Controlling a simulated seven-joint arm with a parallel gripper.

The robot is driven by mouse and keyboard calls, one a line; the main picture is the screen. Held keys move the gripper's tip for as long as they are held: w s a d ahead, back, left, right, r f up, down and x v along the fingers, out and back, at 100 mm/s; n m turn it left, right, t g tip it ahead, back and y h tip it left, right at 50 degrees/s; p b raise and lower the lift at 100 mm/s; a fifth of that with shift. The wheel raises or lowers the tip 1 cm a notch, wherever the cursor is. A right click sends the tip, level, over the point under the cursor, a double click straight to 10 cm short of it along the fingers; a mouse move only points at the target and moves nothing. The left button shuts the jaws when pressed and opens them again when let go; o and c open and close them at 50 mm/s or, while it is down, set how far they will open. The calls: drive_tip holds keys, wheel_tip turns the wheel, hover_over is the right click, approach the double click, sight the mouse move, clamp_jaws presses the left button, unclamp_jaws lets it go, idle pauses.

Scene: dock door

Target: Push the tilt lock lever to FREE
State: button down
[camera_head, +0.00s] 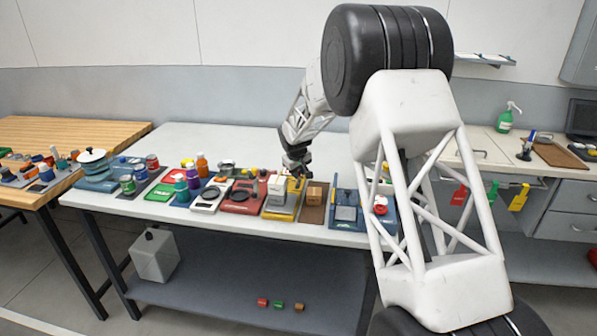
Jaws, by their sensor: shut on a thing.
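My gripper (297,172) is small and dark in the view, pointing down over the table's front half. Its fingers are at a yellow-and-grey device (279,212) with a pale upright block (277,188). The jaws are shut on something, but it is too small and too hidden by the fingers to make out. I cannot pick out the tilt lock lever or any FREE marking at this size. I cannot tell which device carries the lever.
A red device (240,197) stands left of the yellow one. A brown board with a wooden block (314,195) and a blue-framed device (346,213) stand to the right. Bottles (202,165) and trays crowd the left. The white table's back (235,138) is clear. My arm hides the right end.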

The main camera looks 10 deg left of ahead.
drive_tip(key=shift+s+t, duration=0.55)
drive_tip(key=shift+t, duration=0.25)
drive_tip(key=shift+f, duration=0.1)
drive_tip(key=c, duration=1)
unclamp_jaws()
drive_tip(key=shift+s, duration=0.1)
drive_tip(key=v, duration=0.7)
drive_tip(key=shift+s+r, duration=0.15)
drive_tip(key=shift+r, duration=0.25)
